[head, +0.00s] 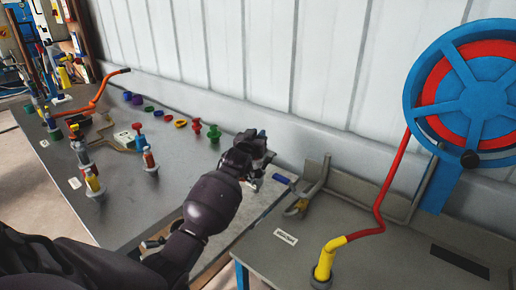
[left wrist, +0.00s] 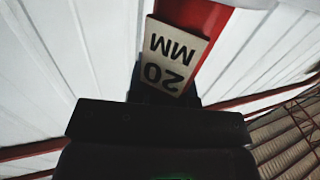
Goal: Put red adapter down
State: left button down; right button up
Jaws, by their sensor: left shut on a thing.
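My left gripper (head: 258,148) is above the gap between the grey table and the right-hand bench, shut, with its fingertips toward the wall. In the left wrist view, a pale tag reading "20 MM" (left wrist: 170,58) stands just past the dark jaws (left wrist: 165,97), with a red surface (left wrist: 195,14) behind it. I take this red surface as the held red adapter, though its shape is mostly hidden. In the head view the jaws hide what they hold. Another red piece (head: 196,126) stands on the table, left of a green piece (head: 214,133). My right gripper is not in view.
The grey table (head: 150,195) has several coloured fittings along its back and valves at its left. A blue-and-red wheel (head: 480,95) stands at the right. A white wall runs behind.

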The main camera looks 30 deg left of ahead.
pick_arm(q)
notch_tip(320, 180, down, 4)
jog(key=shift+f+b, duration=0.1)
jog(key=shift+b, duration=0.2)
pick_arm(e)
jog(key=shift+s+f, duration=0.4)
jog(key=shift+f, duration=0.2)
pick_arm(q)
jog(key=shift+f, duration=0.2)
jog(key=c, duration=1.2)
grip_release()
jog(key=shift+o, duration=0.9)
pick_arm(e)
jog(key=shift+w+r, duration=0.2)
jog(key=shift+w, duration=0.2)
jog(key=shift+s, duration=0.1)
